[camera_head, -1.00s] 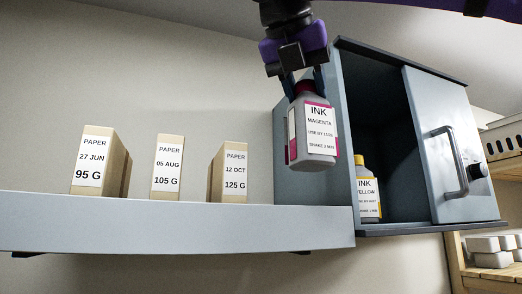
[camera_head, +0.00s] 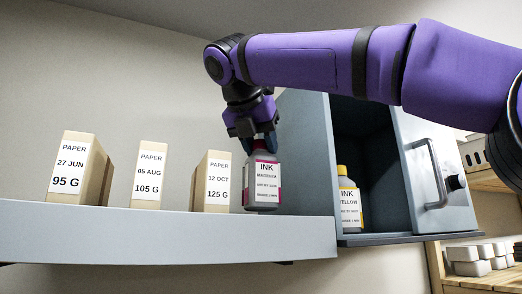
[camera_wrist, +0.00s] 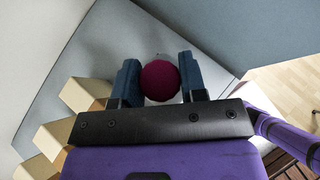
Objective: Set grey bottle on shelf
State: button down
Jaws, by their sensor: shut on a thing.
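The grey bottle (camera_head: 262,181) has a white "INK MAGENTA" label with magenta bands. It hangs upright in my gripper (camera_head: 256,141), which is shut on its cap. In the wrist view the round magenta cap (camera_wrist: 160,80) sits between the two blue fingers of my gripper (camera_wrist: 160,82). The shelf (camera_head: 160,228) is a long pale blue-grey board on the wall. The bottle is at the shelf's right end, right of the "125 G" paper box. Its base is close to the shelf's front edge; I cannot tell whether it touches the shelf.
Paper boxes stand on the shelf: "95 G" (camera_head: 72,170), "105 G" (camera_head: 149,174) and "125 G" (camera_head: 213,182). An open blue-grey cabinet (camera_head: 305,150) stands right of the bottle, with a yellow-capped ink bottle (camera_head: 349,205) inside.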

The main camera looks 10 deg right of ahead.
jog(key=shift+f, duration=0.65)
jog(key=c, duration=0.7)
grip_release()
jog(key=shift+f, duration=0.15)
jog(key=shift+s+a+r, duration=0.15)
jog(key=shift+r, duration=0.2)
jog(key=v, duration=1.1)
jog(key=shift+s+r, duration=0.15)
jog(key=shift+s, duration=0.05)
